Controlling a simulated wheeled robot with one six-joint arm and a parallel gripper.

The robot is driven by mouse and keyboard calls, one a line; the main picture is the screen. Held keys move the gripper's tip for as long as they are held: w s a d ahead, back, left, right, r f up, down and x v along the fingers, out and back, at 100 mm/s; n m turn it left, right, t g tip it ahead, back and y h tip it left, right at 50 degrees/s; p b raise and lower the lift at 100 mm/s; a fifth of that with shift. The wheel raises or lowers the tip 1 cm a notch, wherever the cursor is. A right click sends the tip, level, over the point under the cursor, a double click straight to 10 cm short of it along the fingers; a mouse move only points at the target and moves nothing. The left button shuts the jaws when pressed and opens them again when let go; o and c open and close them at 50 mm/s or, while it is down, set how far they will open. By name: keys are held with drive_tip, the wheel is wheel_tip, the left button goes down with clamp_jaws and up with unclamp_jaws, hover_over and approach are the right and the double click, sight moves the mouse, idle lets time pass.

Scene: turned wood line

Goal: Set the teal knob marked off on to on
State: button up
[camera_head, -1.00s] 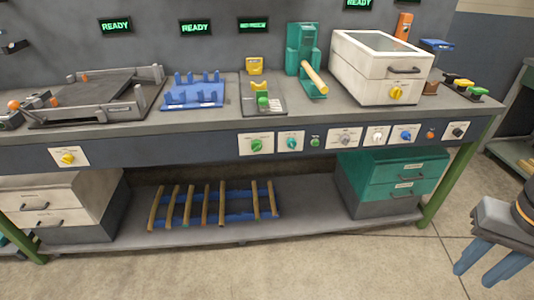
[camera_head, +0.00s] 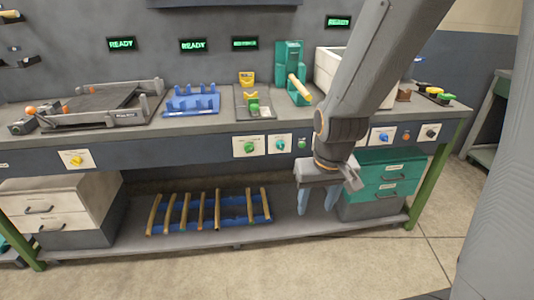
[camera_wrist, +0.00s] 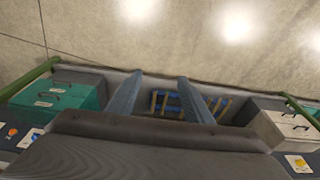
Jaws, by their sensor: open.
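The teal knob (camera_head: 280,144) sits on a white plate on the bench's front panel, left of my arm in the head view. Its marking is too small to read. My gripper (camera_head: 318,200) hangs below the panel, to the right of and lower than the teal knob, in front of the lower shelf. Its two blue-grey fingers point down, apart and empty. In the wrist view the fingers (camera_wrist: 155,98) are spread, with the shelf and floor beyond them. The teal knob is not seen in the wrist view.
My arm hides part of the panel. A blue knob (camera_head: 382,136) is farther right. Teal drawers (camera_head: 385,180) stand below. Wooden sticks (camera_head: 200,212) lie on the lower shelf.

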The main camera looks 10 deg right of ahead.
drive_tip(key=w+f+t+b, duration=0.1)
drive_tip(key=w+f+t, duration=0.25)
drive_tip(key=w, duration=0.75)
drive_tip(key=w+f+t+b, duration=0.2)
drive_tip(key=w+f+t, duration=0.15)
drive_tip(key=w, duration=0.65)
drive_tip(key=n+t+b, duration=0.2)
drive_tip(key=t+b, duration=0.1)
drive_tip(key=t, duration=0.6)
approach(282, 149)
drive_tip(key=w, duration=0.1)
drive_tip(key=shift+w+a+r+p, duration=0.1)
drive_tip(key=shift+w+p, duration=0.15)
drive_tip(key=shift+w, duration=1.75)
drive_tip(key=shift+w+r+p, duration=0.15)
drive_tip(key=shift+w+p, duration=0.1)
drive_tip(key=shift+w, duration=1.8)
